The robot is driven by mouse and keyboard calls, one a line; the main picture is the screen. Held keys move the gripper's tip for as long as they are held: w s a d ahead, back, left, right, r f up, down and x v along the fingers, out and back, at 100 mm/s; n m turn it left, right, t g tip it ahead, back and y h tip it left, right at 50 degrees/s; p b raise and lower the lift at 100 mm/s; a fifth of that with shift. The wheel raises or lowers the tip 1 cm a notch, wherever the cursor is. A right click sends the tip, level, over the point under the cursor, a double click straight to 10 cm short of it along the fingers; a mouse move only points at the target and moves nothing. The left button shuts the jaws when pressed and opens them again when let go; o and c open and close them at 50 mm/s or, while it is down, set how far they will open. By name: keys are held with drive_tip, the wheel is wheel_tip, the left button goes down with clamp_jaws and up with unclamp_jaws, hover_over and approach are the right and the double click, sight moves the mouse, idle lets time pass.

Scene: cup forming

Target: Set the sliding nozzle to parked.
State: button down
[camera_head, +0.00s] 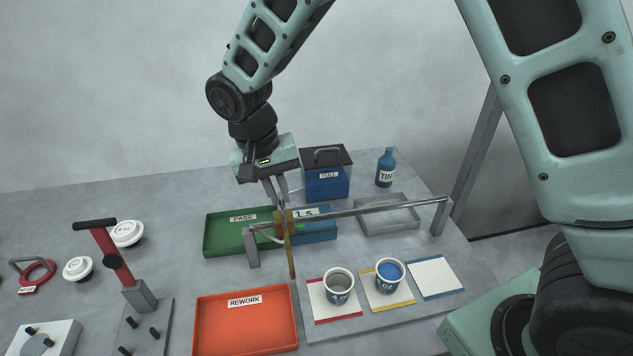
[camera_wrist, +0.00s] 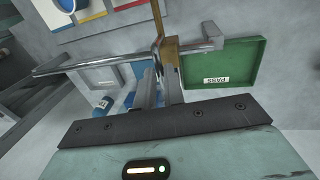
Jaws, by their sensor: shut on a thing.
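The sliding nozzle is a brass-coloured block with a long downward stem (camera_head: 291,258). It sits on a grey metal rail (camera_head: 375,207), close to the rail's left post in the head view. My gripper (camera_head: 281,205) reaches down from above and is shut on the nozzle's upper part. In the wrist view the nozzle (camera_wrist: 171,48) shows just beyond my fingertips (camera_wrist: 160,80), with the rail (camera_wrist: 105,62) crossing behind it. My fingers hide part of the block. No parked mark can be made out.
In front stand a grey-filled cup (camera_head: 339,287), a blue-filled cup (camera_head: 389,275), an empty blue-edged mat (camera_head: 435,277) and an orange REWORK tray (camera_head: 245,328). A blue bottle (camera_head: 385,168) stands behind.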

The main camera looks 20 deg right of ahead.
drive_tip(key=shift+w+a, duration=0.2)
drive_tip(key=shift+a, duration=0.85)
drive_tip(key=shift+w+a, duration=0.2)
drive_tip(key=shift+a, duration=0.8)
drive_tip(key=c, duration=1.5)
unclamp_jaws()
drive_tip(key=shift+a, duration=0.15)
drive_tip(key=shift+r, duration=0.2)
drive_tip(key=a+r, duration=0.1)
drive_tip(key=r, duration=0.4)
drive_tip(key=a+r, duration=0.1)
drive_tip(key=r, duration=0.5)
drive_tip(key=a+r+b, duration=0.1)
drive_tip(key=r, duration=0.4)
drive_tip(key=shift+w+r, duration=0.35)
drive_tip(key=shift+r, duration=0.05)
